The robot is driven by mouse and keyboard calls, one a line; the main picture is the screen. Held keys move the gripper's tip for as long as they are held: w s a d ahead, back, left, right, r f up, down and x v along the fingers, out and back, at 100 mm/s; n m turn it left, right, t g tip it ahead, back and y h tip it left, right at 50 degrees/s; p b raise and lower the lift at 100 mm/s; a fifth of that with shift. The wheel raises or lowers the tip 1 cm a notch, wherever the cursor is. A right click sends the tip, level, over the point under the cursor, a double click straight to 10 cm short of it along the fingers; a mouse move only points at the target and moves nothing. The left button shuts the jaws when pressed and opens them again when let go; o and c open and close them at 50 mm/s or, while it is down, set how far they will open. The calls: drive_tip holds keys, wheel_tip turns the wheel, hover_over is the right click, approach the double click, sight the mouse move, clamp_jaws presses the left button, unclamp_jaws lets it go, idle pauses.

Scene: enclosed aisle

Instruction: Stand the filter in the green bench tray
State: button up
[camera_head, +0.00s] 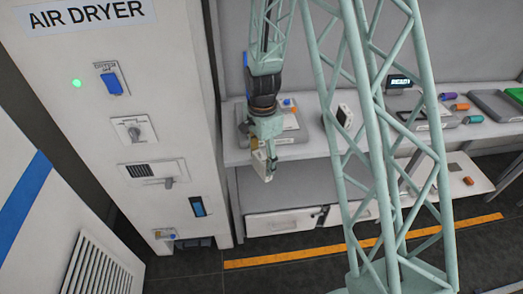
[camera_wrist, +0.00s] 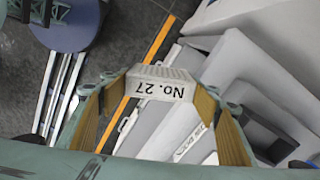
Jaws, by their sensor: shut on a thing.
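My gripper (camera_head: 264,160) is shut on a small pale block, the filter (camera_wrist: 160,83). In the head view the filter is small and partly covered by the fingers, held in the air in front of the bench.
The air dryer cabinet (camera_head: 105,100) stands at left, with a lit green lamp. A dark tray (camera_head: 495,106), several coloured cylinders and a small display (camera_head: 399,81) are on the bench. A lower shelf (camera_head: 455,178) holds small items. My green lattice column crosses the middle.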

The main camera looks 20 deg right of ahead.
drive_tip(key=shift+d+f+n+b, duration=0.1)
drive_tip(key=shift+f+n+b, duration=0.3)
drive_tip(key=shift+f+n, duration=1.15)
wheel_tip(320, 180, down, 19)
drive_tip(key=w+d+n+b, duration=0.1)
drive_tip(key=n+b, duration=0.3)
drive_tip(key=n, duration=0.8)
drive_tip(key=shift+w+d, duration=0.3)
drive_tip(key=shift+d, duration=0.15)
drive_tip(key=shift+d+r, duration=0.1)
drive_tip(key=shift+r, duration=0.05)
